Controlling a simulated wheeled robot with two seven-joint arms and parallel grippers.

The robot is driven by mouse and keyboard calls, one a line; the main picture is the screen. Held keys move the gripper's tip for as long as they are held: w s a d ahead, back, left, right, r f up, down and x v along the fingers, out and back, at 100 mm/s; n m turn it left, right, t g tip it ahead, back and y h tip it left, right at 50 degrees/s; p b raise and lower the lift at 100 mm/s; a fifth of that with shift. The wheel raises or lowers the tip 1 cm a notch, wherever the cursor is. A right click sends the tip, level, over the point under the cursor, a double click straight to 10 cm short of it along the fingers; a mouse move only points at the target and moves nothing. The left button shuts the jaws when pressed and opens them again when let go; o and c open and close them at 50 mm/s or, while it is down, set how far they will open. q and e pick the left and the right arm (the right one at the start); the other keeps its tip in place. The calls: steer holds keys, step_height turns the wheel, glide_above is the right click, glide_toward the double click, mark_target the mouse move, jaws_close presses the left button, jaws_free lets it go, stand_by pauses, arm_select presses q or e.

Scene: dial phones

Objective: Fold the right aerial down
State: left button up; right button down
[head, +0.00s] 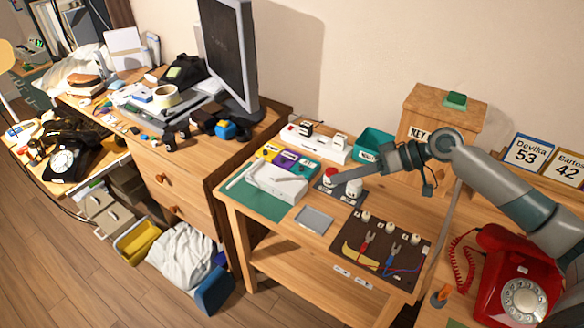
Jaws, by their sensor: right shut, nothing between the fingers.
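A white box-shaped device (277,184) sits on the green mat (256,203) at the left of the wooden table. A thin white aerial (240,174) sticks out at its left side, tilted. The right aerial is not clearly told apart from the device's white body at this size. My right gripper (338,179) reaches in from the right and is shut and empty. My left gripper is not in view.
Yellow and purple boxes (289,160) stand behind the device. A teal bin (373,146) and white rack (317,146) are at the back. A grey tray (314,219) and dark cable board (382,248) lie in front. A red dial phone (516,280) is at right.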

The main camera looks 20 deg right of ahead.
mark_target(284, 180)
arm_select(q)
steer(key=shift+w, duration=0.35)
arm_select(e)
steer(key=r, duration=0.1)
steer(key=w+d+r, duration=0.1)
steer(key=r, duration=0.1)
steer(key=shift+w+d, duration=0.2)
steer(key=shift+w, duration=0.1)
